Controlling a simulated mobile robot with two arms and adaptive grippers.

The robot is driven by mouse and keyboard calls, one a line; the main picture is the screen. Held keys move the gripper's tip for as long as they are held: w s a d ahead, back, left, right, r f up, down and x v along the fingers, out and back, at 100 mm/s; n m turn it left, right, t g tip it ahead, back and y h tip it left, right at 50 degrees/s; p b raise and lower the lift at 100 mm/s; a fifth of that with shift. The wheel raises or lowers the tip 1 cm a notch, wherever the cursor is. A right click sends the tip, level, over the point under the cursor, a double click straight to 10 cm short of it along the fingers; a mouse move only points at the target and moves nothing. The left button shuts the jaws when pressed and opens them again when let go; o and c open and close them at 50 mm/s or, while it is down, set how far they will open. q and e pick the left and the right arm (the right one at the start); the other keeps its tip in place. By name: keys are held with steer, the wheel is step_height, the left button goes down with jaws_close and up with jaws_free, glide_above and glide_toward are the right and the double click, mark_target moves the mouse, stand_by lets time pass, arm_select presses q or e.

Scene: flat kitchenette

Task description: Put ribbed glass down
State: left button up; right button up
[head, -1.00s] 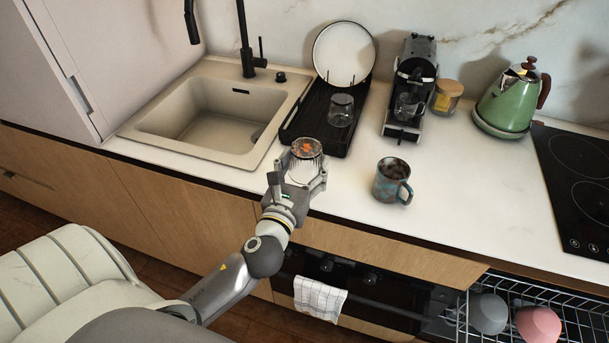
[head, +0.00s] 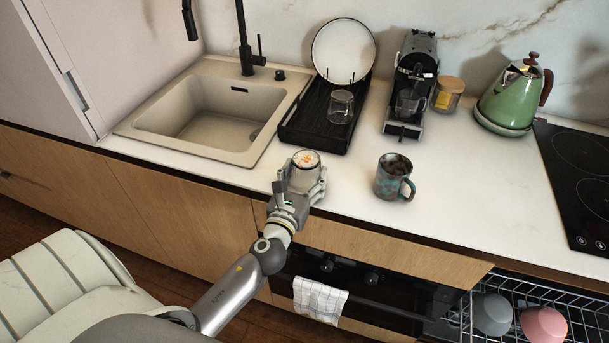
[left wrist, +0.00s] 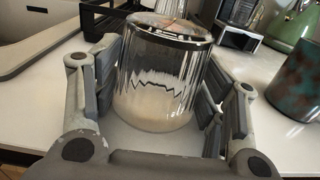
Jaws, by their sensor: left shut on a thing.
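The ribbed glass (head: 305,172) is a clear tumbler with vertical ribs and a pale base. It is between the fingers of my left gripper (head: 304,184), which is shut on it at the counter's front part, in front of the black dish rack. In the left wrist view the glass (left wrist: 160,75) is upright between the finger pads of the gripper (left wrist: 160,110). Its base is close to the white counter (left wrist: 285,125); I cannot tell whether it touches. Something orange and white shows at its top. My right gripper is not in view.
A blue-brown mug (head: 390,178) stands to the right on the counter. Behind are the dish rack (head: 305,128) with a plate and another glass, and a coffee machine (head: 408,100). The sink (head: 205,112) is at left. Bare counter (head: 350,165) lies between glass and mug.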

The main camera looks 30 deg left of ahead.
arm_select(q)
steer(key=o, duration=1.2)
steer(key=shift+f, duration=0.1)
steer(key=shift+c, duration=0.2)
steer(key=shift+r, duration=0.25)
steer(key=b+v, duration=0.3)
steer(key=v, duration=0.9)
steer(key=shift+f, duration=0.15)
